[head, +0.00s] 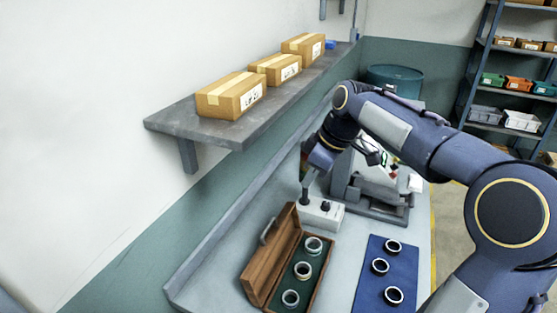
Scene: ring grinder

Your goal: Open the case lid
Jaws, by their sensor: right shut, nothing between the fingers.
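The wooden case (318,282) stands on the workbench at the lower middle. Its lid (272,258) is raised on the left side, standing steeply, with a metal handle (268,231) on its outer face. The green interior shows, with three metal rings in it: a far ring (313,253), a middle ring (303,277) and a near ring (290,305). My right gripper (304,201) points down just beyond the far end of the lid, beside the white control box. It is shut and empty, apart from the lid as far as I can see. My left gripper is out of view.
A white control box (322,217) with dark knobs sits behind the case, close to my right gripper. The grinder (378,190) stands behind it. A blue mat (369,279) with three dark rings lies right of the case. A wall shelf (210,134) carries cardboard boxes.

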